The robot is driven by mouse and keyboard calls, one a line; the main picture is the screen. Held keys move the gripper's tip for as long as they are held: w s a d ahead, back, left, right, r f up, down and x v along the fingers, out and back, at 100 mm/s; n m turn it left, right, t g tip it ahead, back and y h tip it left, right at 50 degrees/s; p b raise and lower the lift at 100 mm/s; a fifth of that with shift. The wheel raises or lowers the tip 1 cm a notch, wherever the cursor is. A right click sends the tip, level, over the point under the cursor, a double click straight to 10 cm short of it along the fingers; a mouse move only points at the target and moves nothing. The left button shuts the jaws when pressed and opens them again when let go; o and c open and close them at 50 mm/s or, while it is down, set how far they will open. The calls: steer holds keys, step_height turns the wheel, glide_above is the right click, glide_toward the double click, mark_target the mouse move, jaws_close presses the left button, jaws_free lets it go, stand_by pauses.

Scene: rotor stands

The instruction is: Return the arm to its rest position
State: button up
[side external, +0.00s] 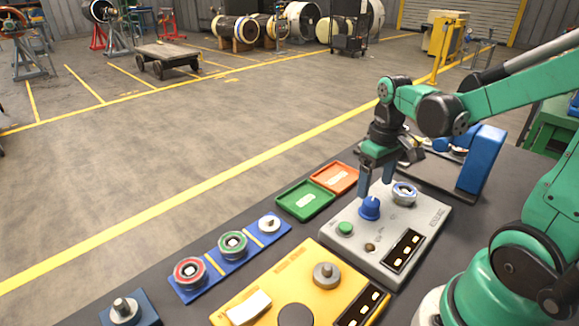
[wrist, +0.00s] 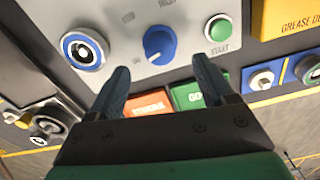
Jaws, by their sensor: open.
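My gripper (side external: 376,182) hangs pointing down over the grey control panel (side external: 338,240), just above a blue knob (side external: 369,209). In the wrist view my gripper (wrist: 160,70) is open and empty, its two blue-grey fingers spread. The blue knob (wrist: 158,45) with a white mark lies in line with the gap between the fingertips. I cannot tell whether a finger touches it. A green start button (wrist: 218,29) is beside the right finger in the wrist view, and a round blue-rimmed rotor (wrist: 82,50) is to the left.
A yellow panel (side external: 262,277), a blue strip with several round parts (side external: 252,240), a green tray (side external: 289,207) and an orange tray (side external: 347,171) crowd the dark bench. A blue stand (side external: 484,160) rises behind the gripper at right. The air above the panels is clear.

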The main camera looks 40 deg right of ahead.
steer(key=shift+r, duration=0.4)
steer(key=w+a+r+n+t, duration=0.1)
steer(key=a+r+t, duration=0.1)
steer(key=a, duration=0.3)
steer(key=w+a+r+n+t, duration=0.1)
steer(key=a+r+t, duration=0.1)
steer(key=a+t, duration=0.3)
steer(key=shift+w+a+r, duration=0.15)
steer(key=shift+w+a, duration=0.15)
steer(key=shift+a, duration=0.3)
